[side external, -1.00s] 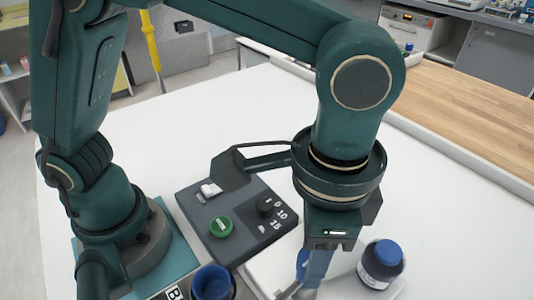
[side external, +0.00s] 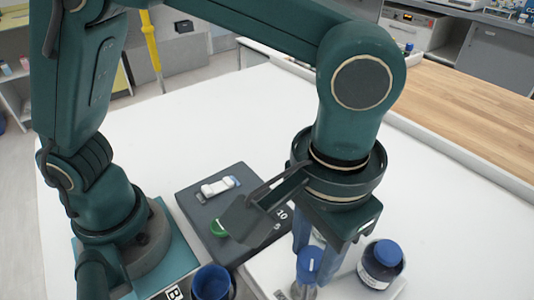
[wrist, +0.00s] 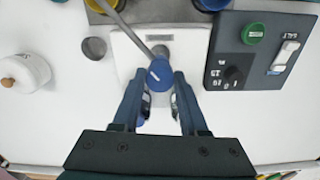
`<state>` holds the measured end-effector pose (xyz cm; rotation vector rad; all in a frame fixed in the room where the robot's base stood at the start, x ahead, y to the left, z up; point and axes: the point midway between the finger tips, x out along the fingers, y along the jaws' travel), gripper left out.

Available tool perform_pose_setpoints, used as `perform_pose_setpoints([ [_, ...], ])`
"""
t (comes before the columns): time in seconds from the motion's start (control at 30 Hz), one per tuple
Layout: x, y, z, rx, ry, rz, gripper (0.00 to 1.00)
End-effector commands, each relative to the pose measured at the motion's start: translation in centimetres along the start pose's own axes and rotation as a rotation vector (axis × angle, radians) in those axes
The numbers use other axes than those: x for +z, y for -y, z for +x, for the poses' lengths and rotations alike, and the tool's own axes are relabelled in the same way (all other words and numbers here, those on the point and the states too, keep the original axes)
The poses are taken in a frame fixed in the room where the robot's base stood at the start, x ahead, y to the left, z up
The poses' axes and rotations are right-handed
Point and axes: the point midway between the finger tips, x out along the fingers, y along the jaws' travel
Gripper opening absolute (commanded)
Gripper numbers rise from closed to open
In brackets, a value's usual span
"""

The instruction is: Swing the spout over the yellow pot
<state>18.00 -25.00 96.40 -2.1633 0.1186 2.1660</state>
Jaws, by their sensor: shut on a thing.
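My gripper (wrist: 160,80) is shut on the blue knob (wrist: 159,72) of the spout in the wrist view, with one finger on each side. The spout (wrist: 128,30) is a thin grey pipe running from the knob area to the upper left. Its far end is at the top edge, near a yellow pot (wrist: 103,4) that is mostly cut off. In the side view my gripper (side external: 308,250) points down around the knob (side external: 309,264); the pipe and yellow pot are not clear there.
A blue pot (side external: 212,283) stands near the dark control panel (side external: 240,185). A blue-capped bottle (side external: 381,266) stands close to my gripper's right. A white lidded jar (wrist: 25,72) and grey disc (wrist: 95,47) sit on the white table. The table behind the panel is clear.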

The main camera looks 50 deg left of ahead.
Motion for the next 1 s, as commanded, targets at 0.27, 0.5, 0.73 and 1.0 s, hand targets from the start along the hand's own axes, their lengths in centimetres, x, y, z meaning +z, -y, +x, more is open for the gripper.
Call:
perform_pose_setpoints([
  [0.27, -0.10, -0.06, -0.16, 0.004, -0.006, -0.025, 0.00],
  [0.5, -0.12, -0.05, -0.17, 0.004, -0.006, -0.024, 0.00],
  [0.73, -0.08, -0.03, -0.10, 0.003, -0.004, -0.023, 0.73],
  [1.0, -0.11, -0.07, -0.63, 0.003, -0.005, -0.023, 0.73],
])
